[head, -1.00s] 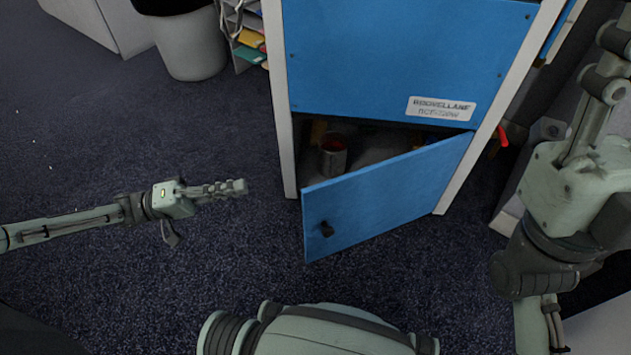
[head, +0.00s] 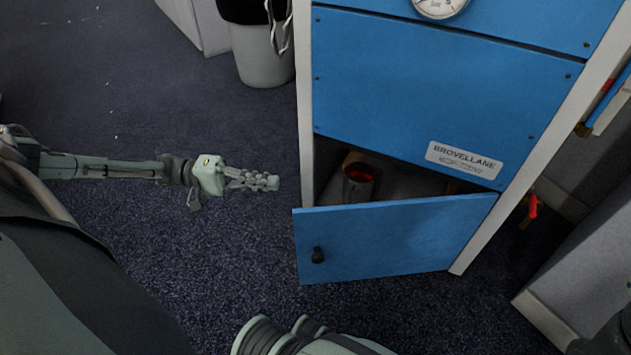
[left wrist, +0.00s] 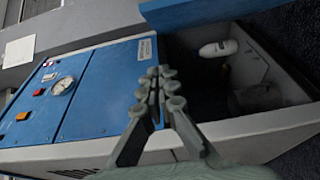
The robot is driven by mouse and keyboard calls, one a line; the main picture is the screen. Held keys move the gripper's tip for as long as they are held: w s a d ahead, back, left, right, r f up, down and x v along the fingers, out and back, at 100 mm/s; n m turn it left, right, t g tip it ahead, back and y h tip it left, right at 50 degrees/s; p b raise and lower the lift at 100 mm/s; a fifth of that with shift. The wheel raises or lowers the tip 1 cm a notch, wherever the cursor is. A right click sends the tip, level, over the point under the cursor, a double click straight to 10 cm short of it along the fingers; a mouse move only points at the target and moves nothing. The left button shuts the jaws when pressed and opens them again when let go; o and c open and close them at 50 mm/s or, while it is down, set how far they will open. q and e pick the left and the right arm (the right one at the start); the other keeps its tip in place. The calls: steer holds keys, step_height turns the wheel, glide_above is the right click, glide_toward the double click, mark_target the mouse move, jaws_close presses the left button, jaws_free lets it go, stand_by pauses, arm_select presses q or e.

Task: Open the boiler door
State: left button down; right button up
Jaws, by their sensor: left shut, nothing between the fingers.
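The blue boiler (head: 420,95) stands at the upper right of the head view, with a name label and a gauge. Its lower door (head: 400,238) is partly open, swung out from a hinge side on the right, with a black knob (head: 318,255) near its free left edge. My left gripper (head: 272,182) is shut and empty, just left of the opening and apart from the door. In the left wrist view the shut fingers (left wrist: 162,85) show in front of the boiler front (left wrist: 100,85) and the open compartment. My right gripper is not in view.
A bin (head: 262,55) stands behind left. A red valve handle (head: 532,207) is at the right. Carpet left of the door is free.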

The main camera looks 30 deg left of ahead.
arm_select(q)
steer(key=d, duration=1.1)
steer(key=shift+w+d+b, duration=0.15)
steer(key=shift+w+b, duration=0.15)
steer(key=shift+w, duration=0.1)
